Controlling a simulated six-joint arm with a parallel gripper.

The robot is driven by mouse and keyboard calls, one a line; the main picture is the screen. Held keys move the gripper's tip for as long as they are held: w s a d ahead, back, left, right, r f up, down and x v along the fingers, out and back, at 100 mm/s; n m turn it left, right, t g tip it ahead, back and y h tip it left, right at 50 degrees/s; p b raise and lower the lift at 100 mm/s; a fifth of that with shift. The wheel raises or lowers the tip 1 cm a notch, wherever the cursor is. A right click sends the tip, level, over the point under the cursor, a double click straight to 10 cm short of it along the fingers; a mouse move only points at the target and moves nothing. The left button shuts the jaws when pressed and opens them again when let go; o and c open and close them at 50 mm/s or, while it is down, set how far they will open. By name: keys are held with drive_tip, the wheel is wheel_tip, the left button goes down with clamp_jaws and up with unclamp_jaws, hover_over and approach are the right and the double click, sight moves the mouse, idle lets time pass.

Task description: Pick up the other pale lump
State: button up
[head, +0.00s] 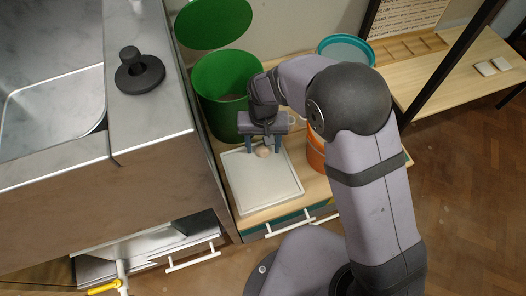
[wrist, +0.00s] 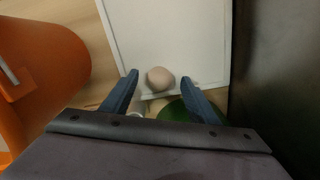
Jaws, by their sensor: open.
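A pale, rounded pinkish lump (head: 263,152) lies at the far end of a white rectangular tray (head: 265,195). In the wrist view the lump (wrist: 160,78) sits near the tray's rim, between my fingertips as seen from above. My gripper (head: 263,148) points down over that end of the tray. In the wrist view my gripper (wrist: 160,77) has its two fingers spread, one on each side of the lump, with visible gaps. I cannot tell exactly how high the fingertips are. I see only one such lump on the tray.
A green bin (head: 222,80) stands beyond the tray, its lid (head: 213,22) raised. An orange bucket (wrist: 40,70) stands close beside the tray, partly behind my arm. A teal-rimmed container (head: 345,48) is behind. A steel counter (head: 150,130) edges the left. Two small pale blocks (head: 486,69) lie far right.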

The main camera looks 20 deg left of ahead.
sight(263, 150)
wheel_tip(263, 150, down, 2)
drive_tip(key=shift+f, duration=0.1)
drive_tip(key=c, duration=1.1)
wheel_tip(263, 150, up, 10)
drive_tip(key=p, duration=0.3)
